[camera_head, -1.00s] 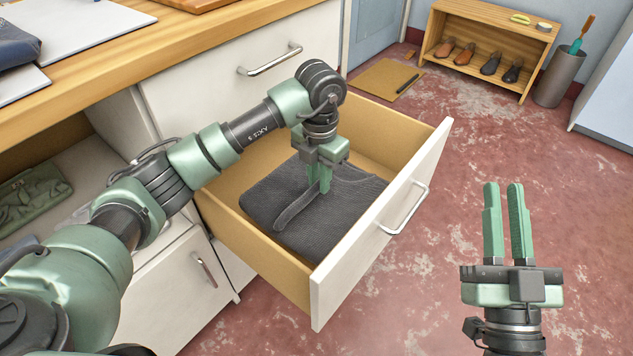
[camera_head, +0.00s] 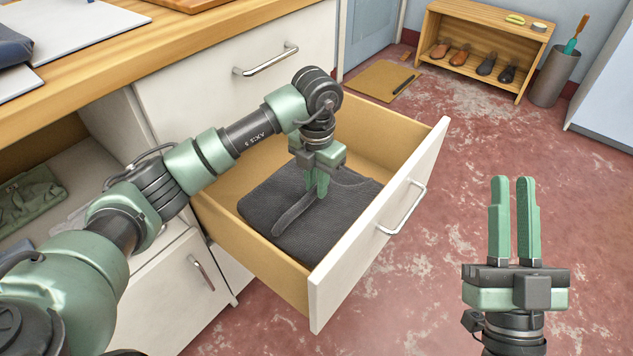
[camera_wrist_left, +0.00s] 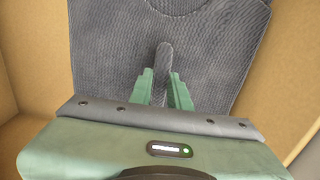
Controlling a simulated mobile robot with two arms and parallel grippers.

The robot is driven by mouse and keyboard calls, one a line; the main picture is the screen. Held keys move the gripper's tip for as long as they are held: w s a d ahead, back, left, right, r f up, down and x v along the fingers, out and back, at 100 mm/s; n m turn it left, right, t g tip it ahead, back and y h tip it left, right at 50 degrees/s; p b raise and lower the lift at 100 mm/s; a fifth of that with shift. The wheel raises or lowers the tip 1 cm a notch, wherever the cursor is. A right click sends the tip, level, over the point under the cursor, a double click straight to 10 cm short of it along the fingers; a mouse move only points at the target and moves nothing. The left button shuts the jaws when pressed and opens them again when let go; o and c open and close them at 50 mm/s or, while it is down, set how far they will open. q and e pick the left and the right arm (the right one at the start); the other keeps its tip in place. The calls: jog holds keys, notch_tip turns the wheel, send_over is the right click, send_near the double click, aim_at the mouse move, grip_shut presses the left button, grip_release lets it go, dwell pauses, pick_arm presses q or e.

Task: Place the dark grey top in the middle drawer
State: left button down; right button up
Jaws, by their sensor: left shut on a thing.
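The dark grey top (camera_head: 275,205) lies folded on the floor of the pulled-out middle drawer (camera_head: 375,245). A raised strip of it stands up between my left gripper's fingers. My left gripper (camera_head: 318,192) points down into the drawer and is shut on this strip. The left wrist view shows the strip of the top (camera_wrist_left: 160,62) between the two green fingers (camera_wrist_left: 161,90), with ribbed cloth around them. My right gripper (camera_head: 514,182) is over the floor, right of the drawer, with nothing in it; its fingers stand close together.
A closed drawer (camera_head: 215,80) is above the open one, under the wooden counter (camera_head: 120,60). A green cloth item (camera_head: 30,198) lies on an open shelf at left. A shoe rack (camera_head: 480,55) and a bin (camera_head: 552,78) stand at the back. The red floor is clear at right.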

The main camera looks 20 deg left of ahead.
pick_arm(q)
jog(key=c, duration=1.3)
grip_release()
jog(key=shift+f, duration=0.1)
pick_arm(e)
jog(key=shift+s+r+t, duration=0.15)
jog(key=shift+r+t, duration=0.15)
jog(key=shift+r, duration=0.15)
pick_arm(q)
jog(key=shift+r, duration=0.2)
notch_tip(320, 180, up, 6)
jog(key=shift+p, duration=1.1)
jog(key=shift+r+p, duration=0.85)
jog(key=shift+r, duration=2.55)
pick_arm(e)
notch_tip(320, 180, down, 18)
jog(key=w+d+g+h, duration=0.2)
jog(key=g+h, duration=0.1)
jog(key=g, duration=0.7)
jog(key=shift+r+g, duration=0.2)
jog(key=shift+g, duration=0.2)
